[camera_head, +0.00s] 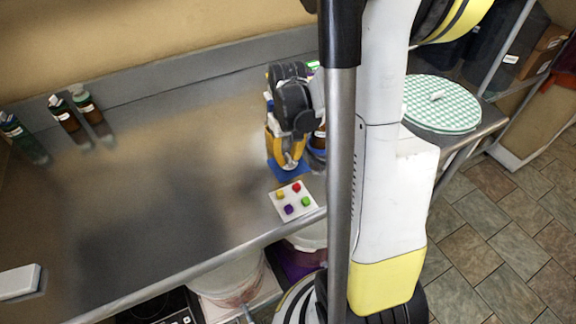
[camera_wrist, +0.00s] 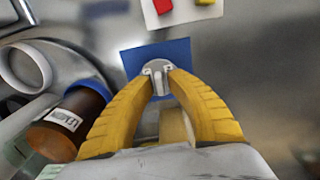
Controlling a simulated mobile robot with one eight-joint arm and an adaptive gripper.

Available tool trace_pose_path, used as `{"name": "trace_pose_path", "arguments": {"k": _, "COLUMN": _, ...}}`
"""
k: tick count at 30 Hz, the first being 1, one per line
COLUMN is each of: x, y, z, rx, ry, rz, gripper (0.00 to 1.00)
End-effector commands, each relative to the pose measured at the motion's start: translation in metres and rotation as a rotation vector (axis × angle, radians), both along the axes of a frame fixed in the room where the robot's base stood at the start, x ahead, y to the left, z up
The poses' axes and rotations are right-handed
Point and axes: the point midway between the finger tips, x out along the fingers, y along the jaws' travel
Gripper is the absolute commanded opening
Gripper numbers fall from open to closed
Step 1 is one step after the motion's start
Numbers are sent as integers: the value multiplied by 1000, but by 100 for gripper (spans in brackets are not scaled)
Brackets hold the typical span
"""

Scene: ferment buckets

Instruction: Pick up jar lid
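My gripper (camera_wrist: 159,82) has two yellow fingers pointing down over a blue square (camera_wrist: 181,53) on the steel counter. A small round grey-white piece with an upright middle part (camera_wrist: 157,72), perhaps the jar lid, shows between the fingertips. I cannot tell whether the fingers press on it or only stand around it. In the head view, my gripper (camera_head: 288,162) is low over the blue square (camera_head: 289,175), and the piece is too small to make out clearly. A larger round green-checked lid-like disc (camera_head: 441,104) with a white handle lies at the right, away from my gripper.
A white board with coloured blocks (camera_head: 293,202) lies near the counter's front edge. Small bottles (camera_head: 64,113) stand at the far left. The counter's middle (camera_head: 180,150) is clear. Buckets (camera_head: 228,278) stand below.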

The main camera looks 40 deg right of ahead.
Motion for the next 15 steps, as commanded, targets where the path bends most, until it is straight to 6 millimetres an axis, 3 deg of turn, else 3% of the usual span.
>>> {"name": "trace_pose_path", "arguments": {"k": 5, "x": 0, "y": 0, "z": 0, "rx": 0, "ry": 0, "rz": 0, "gripper": 19}}
{"name": "trace_pose_path", "arguments": {"k": 7, "x": 0, "y": 0, "z": 1, "rx": 0, "ry": 0, "rz": 0, "gripper": 3}}
{"name": "trace_pose_path", "arguments": {"k": 8, "x": 0, "y": 0, "z": 1, "rx": 0, "ry": 0, "rz": 0, "gripper": 0}}
{"name": "trace_pose_path", "arguments": {"k": 15, "x": 0, "y": 0, "z": 1, "rx": 0, "ry": 0, "rz": 0, "gripper": 0}}
